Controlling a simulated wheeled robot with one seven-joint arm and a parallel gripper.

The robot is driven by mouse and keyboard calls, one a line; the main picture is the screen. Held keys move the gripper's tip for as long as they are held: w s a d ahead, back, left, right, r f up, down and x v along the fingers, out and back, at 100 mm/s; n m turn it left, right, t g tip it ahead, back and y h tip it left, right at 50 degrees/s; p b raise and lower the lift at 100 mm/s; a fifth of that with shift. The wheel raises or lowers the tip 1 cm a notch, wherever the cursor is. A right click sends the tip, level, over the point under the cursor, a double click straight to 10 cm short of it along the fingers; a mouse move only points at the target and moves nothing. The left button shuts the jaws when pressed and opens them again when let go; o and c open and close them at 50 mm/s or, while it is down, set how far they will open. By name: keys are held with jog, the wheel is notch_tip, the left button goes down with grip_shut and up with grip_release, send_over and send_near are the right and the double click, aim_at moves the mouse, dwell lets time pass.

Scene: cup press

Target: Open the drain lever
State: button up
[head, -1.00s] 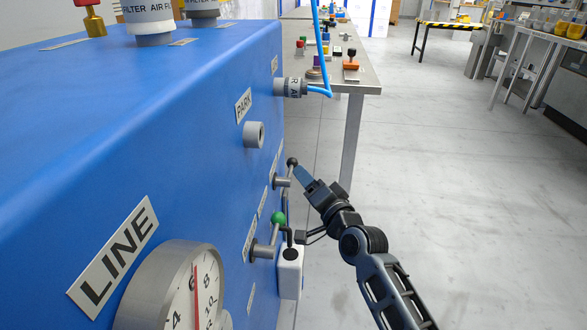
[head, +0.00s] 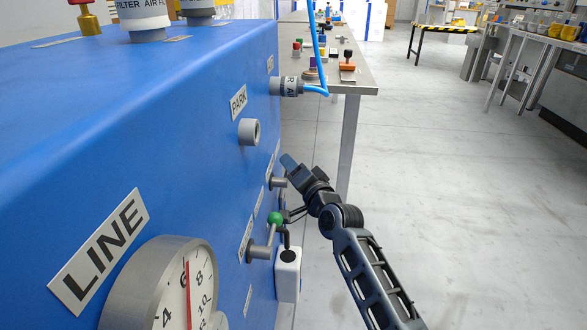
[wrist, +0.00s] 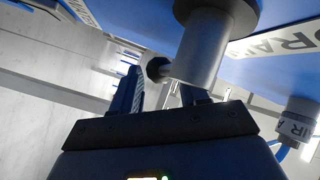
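The drain lever is on the side of the blue machine, with a grey hub (head: 279,183) in the head view. My gripper hides its black knob there. In the wrist view the dark knob (wrist: 157,69) and grey hub (wrist: 204,48) are close up, near a partly cut-off label reading "DRA" (wrist: 290,37). My gripper (head: 290,163) is at this lever in the head view. In the wrist view my gripper (wrist: 162,92) has its fingers apart, with the knob appearing in the gap between them. Contact cannot be told.
A green-knobbed lever (head: 275,218) sits just below and nearer, above a white box (head: 288,276). A grey port (head: 249,132) under the PARK label and an air fitting (head: 289,86) with a blue hose stick out farther along.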

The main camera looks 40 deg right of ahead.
grip_shut()
jog(key=g+p, duration=0.1)
jog(key=p, duration=0.3)
jog(key=shift+a+m, duration=0.1)
jog(key=shift+m, duration=0.2)
jog(key=s+a+f+m+g+y+p, duration=0.3)
jog(key=g+y+p, duration=0.5)
jog(key=p, duration=1.4)
jog(key=shift+a+f+m+g, duration=0.5)
jog(key=shift+f+m+g, duration=0.55)
jog(key=shift+f, duration=0.55)
jog(key=shift+s+m, duration=0.15)
jog(key=shift+m, duration=0.1)
